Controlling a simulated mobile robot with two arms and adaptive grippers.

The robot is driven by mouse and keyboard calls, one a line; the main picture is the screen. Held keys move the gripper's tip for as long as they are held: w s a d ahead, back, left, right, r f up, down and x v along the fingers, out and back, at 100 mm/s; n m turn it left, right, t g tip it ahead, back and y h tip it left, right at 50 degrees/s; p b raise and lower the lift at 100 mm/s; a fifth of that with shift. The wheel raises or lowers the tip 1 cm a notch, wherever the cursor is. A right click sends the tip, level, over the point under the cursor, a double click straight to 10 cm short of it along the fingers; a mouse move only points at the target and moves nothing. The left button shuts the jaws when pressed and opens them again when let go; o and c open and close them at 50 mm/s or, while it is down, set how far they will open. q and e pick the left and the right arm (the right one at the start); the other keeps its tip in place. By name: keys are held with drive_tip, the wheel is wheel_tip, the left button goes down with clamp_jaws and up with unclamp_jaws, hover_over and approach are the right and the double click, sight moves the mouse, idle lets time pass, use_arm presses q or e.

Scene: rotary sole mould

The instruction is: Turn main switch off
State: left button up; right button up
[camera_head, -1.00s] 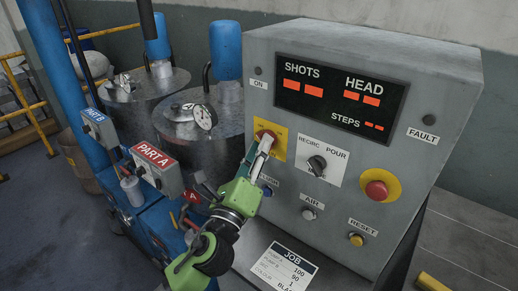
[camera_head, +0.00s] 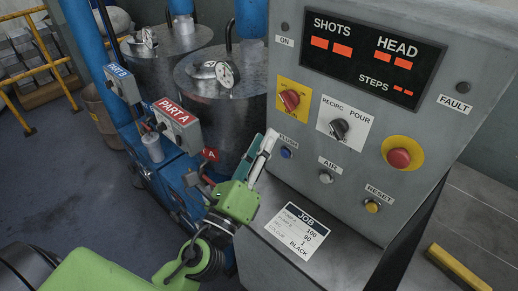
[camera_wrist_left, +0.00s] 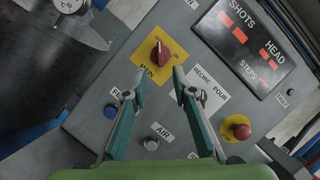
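The main switch is a red rotary knob (camera_head: 290,101) on a yellow plate (camera_head: 288,119) at the left of the grey control panel. It also shows in the wrist view (camera_wrist_left: 160,53), with its grip bar roughly upright in that picture. In the head view my left gripper (camera_head: 263,140) is below and left of the switch, clear of it. In the wrist view its fingers (camera_wrist_left: 159,74) are apart and nothing is between them; the knob lies beyond their tips. Which setting the switch points to is too small to read. My right gripper is out of view.
The panel also bears a dark selector knob (camera_head: 339,129), a red mushroom button (camera_head: 399,158), a blue button (camera_head: 286,153) and a lit red display (camera_head: 360,55). A job card (camera_head: 303,231) lies on the ledge below. Metal tanks (camera_head: 226,110) stand at the left.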

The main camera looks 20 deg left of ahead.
use_arm(q)
drive_tip(key=shift+v, duration=0.85)
